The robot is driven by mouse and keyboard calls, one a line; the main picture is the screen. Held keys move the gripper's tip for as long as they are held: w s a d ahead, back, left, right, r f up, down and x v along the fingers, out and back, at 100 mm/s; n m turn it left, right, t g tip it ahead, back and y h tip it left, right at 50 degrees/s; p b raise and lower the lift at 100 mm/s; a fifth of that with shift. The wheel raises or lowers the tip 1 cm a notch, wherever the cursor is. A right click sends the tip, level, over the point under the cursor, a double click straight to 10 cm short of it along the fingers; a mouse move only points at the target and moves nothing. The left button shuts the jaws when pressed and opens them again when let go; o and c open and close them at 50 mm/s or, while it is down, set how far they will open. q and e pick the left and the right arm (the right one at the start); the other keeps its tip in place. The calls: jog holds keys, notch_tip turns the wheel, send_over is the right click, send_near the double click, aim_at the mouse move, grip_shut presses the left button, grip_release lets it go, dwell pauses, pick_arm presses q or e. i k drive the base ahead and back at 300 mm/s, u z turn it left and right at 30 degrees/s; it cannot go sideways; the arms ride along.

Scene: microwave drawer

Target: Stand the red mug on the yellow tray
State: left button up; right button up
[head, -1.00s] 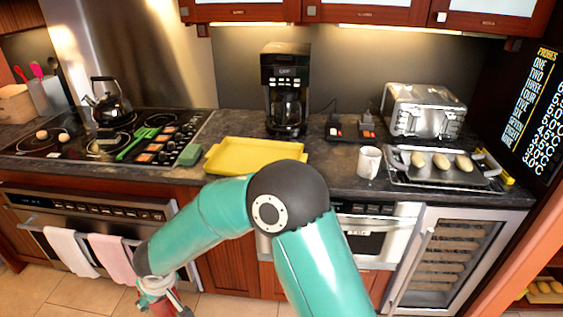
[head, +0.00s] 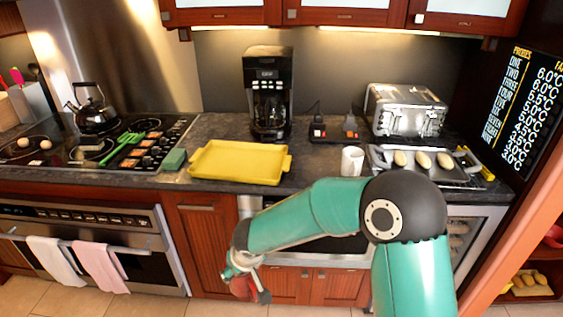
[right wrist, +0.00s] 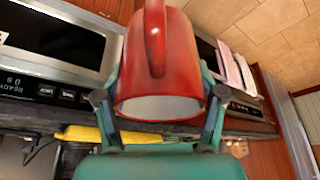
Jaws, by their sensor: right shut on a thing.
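The yellow tray (head: 238,163) lies flat on the dark counter, left of centre in the head view, with its top bare. Its edge also shows in the right wrist view (right wrist: 82,133). My right gripper (head: 246,280) is low in front of the cabinet doors, below counter height. In the right wrist view the gripper (right wrist: 160,105) is shut on the red mug (right wrist: 172,62), one finger on each side. The mug's handle faces the camera and its pale round end points toward the palm. In the head view the mug is small and mostly hidden. My left gripper is not in view.
A coffee maker (head: 268,95) stands behind the tray. A white mug (head: 352,160) and a metal tray with rolls (head: 440,178) are to its right. A green sponge (head: 174,159) and the cooktop lie to its left. The counter's front edge lies above my gripper.

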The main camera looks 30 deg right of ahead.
aim_at(226, 164)
jog(key=z, duration=0.05)
jog(key=i, duration=0.95)
jog(key=z, duration=0.1)
